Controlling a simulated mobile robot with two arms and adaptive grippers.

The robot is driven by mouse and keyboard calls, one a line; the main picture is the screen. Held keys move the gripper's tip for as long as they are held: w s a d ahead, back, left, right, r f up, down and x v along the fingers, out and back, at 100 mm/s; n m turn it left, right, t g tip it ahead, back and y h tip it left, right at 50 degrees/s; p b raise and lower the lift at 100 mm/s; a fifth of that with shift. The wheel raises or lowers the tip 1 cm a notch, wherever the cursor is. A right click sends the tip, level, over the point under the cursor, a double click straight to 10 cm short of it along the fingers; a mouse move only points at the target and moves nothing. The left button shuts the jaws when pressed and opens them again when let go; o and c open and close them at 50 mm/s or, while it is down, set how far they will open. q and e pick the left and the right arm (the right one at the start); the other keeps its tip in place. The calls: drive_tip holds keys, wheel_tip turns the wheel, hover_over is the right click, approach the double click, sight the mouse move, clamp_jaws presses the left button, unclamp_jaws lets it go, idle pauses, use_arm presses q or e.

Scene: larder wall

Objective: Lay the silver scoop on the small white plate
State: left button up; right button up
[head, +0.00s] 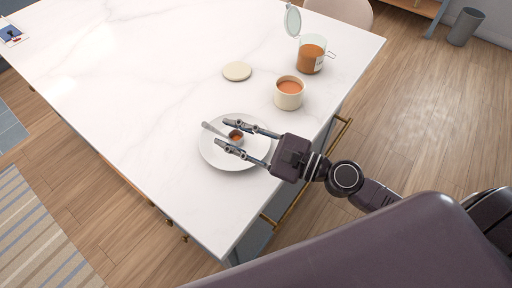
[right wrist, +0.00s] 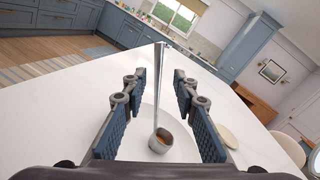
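The small white plate (head: 215,158) lies near the front edge of the marble table. The silver scoop (head: 213,130) is over the plate, its handle pointing to the upper left and its bowl holding something reddish-orange. It looks to be resting on the plate. My right gripper (head: 223,132) is open above the plate, one finger on each side of the scoop. In the right wrist view the scoop (right wrist: 160,138) stands between the two spread fingers, with a gap on both sides; the plate (right wrist: 148,112) shows behind it. My left gripper is not in view.
A cream pot (head: 288,97) with orange contents stands behind the plate. Its likely lid (head: 237,71) lies flat nearby. A glass jar (head: 310,60) with its lid open stands near the right edge.

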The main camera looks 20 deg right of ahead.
drive_tip(key=b+v, duration=0.4)
drive_tip(key=v, duration=0.3)
drive_tip(key=shift+s+d+r, duration=0.1)
drive_tip(key=shift+s, duration=0.05)
idle(0.3)
